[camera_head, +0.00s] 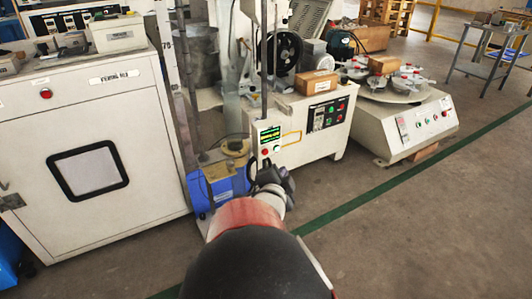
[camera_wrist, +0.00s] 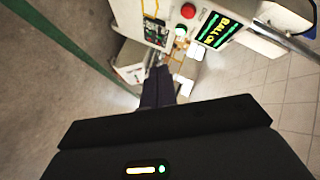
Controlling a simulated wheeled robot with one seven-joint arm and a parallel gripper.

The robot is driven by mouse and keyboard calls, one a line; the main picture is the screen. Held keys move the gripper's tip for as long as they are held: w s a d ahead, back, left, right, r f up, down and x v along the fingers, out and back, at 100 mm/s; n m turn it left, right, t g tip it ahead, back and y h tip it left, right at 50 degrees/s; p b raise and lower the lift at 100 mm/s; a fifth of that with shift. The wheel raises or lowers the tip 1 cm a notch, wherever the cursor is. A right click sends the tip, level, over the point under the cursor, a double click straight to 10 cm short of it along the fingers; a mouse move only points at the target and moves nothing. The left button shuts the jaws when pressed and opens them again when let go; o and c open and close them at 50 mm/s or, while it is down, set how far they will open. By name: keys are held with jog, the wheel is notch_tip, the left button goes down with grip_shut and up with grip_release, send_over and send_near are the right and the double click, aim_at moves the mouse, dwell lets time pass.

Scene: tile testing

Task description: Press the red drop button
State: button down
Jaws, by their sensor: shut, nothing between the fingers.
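The red button (camera_wrist: 188,10) sits on a pale control box beside a lit display with lettering, near the top of the wrist view. A green button (camera_wrist: 181,32) is close to it on the same box. In the head view the control box (camera_head: 264,129) is on the machine in the middle, and the red button (camera_head: 265,152) shows small below its display. My gripper (camera_wrist: 158,72) is shut and empty, with its dark fingers below the buttons in the wrist view. In the head view my gripper (camera_head: 272,170) is just below the box; the exact gap is unclear.
A white cabinet (camera_head: 60,120) with another red button (camera_head: 46,93) stands at left. A blue container (camera_head: 222,187) is low beside my arm. A machine with a front panel (camera_head: 325,115) and a round-table machine (camera_head: 420,125) stand to the right. Open floor lies at right.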

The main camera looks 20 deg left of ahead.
aim_at(265, 152)
jog(key=w+a+p, duration=0.1)
jog(key=w+a, duration=0.3)
jog(key=a, duration=0.1)
jog(key=shift+w, duration=0.15)
jog(key=shift+p, duration=0.3)
dwell(1.7)
jog(key=shift+w+a, duration=0.25)
jog(key=shift+a, duration=0.05)
